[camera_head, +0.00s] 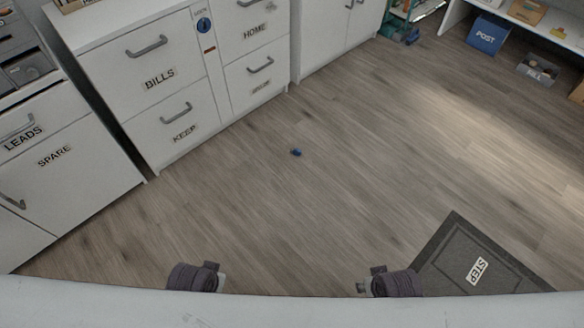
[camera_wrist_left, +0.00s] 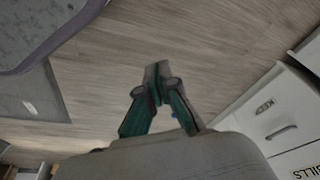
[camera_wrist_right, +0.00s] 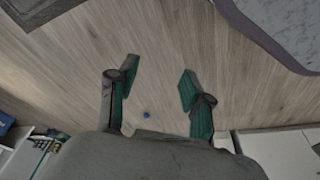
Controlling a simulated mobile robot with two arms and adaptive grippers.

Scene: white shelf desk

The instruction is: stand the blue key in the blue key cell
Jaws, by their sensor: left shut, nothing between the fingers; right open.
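A small blue object (camera_head: 296,152), which looks like the blue key, lies on the wood floor in the middle of the head view. My right gripper (camera_wrist_right: 158,80) is open and empty, above the floor and apart from the blue object. My left gripper (camera_wrist_left: 159,72) is shut with nothing in it, also clear of the blue object. I cannot make out a blue key cell in any view.
White drawer cabinets labelled BILLS (camera_head: 159,79), KEEP and HOME stand at the upper left, a blue round mark (camera_head: 204,25) on a narrow panel. A LEADS and SPARE cabinet (camera_head: 60,180) is at left. A dark STEP mat (camera_head: 440,262) lies lower right. A blue POST box (camera_head: 488,35) stands far right.

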